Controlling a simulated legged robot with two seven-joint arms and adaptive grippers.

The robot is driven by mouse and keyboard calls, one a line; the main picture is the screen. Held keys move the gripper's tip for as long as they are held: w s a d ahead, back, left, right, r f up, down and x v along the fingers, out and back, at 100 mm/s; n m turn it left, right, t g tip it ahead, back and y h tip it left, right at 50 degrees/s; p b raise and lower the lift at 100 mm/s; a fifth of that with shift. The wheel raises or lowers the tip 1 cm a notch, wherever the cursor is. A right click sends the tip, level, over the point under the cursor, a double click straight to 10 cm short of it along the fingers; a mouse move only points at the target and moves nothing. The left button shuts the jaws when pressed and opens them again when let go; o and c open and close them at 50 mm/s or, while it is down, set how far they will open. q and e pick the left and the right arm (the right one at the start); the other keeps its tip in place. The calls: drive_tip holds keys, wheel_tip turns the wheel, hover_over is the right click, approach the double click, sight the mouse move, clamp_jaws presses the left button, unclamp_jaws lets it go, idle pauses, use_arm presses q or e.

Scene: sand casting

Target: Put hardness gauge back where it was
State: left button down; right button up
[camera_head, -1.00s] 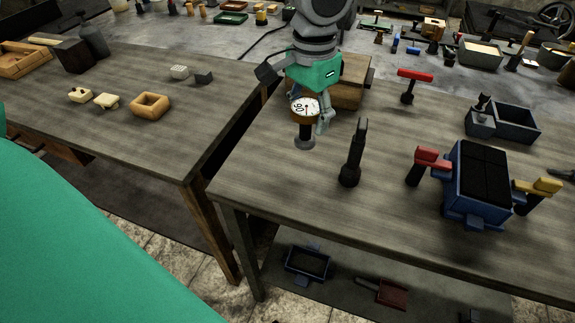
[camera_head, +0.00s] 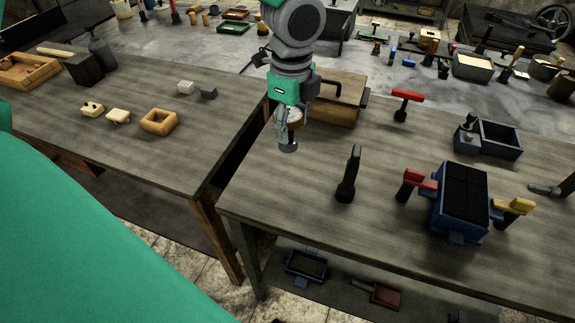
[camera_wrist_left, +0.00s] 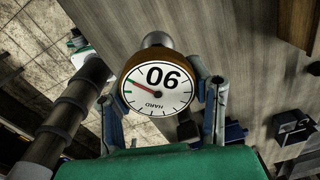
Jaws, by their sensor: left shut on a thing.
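The hardness gauge (camera_wrist_left: 157,85) has a round white dial reading 90 and "HARD", a brown rim and a grey cylindrical end. In the wrist view, my left gripper (camera_wrist_left: 162,106) has one finger on each side of the dial and is shut on it. In the head view, the left gripper (camera_head: 287,122) holds the gauge (camera_head: 289,144) near the left edge of the right table, grey end down. Fingers partly hide the dial there. I cannot tell whether its base touches the table. My right gripper is not in view.
A wooden box with a dark handle (camera_head: 335,100) stands just behind the gripper. A gap separates the left table (camera_head: 150,82) from the right table (camera_head: 290,205).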

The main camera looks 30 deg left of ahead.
sight(289, 146)
use_arm(q)
drive_tip(key=shift+a+m, duration=0.15)
drive_tip(key=shift+m, duration=0.25)
wheel_tip(289, 146, down, 6)
drive_tip(key=shift+f, duration=0.1)
wheel_tip(289, 146, down, 3)
drive_tip(key=shift+s+f, duration=0.15)
drive_tip(key=shift+f, duration=0.2)
drive_tip(key=shift+f, duration=0.1)
drive_tip(key=c, duration=0.8)
unclamp_jaws()
wheel_tip(289, 146, up, 12)
drive_tip(key=shift+r, duration=0.1)
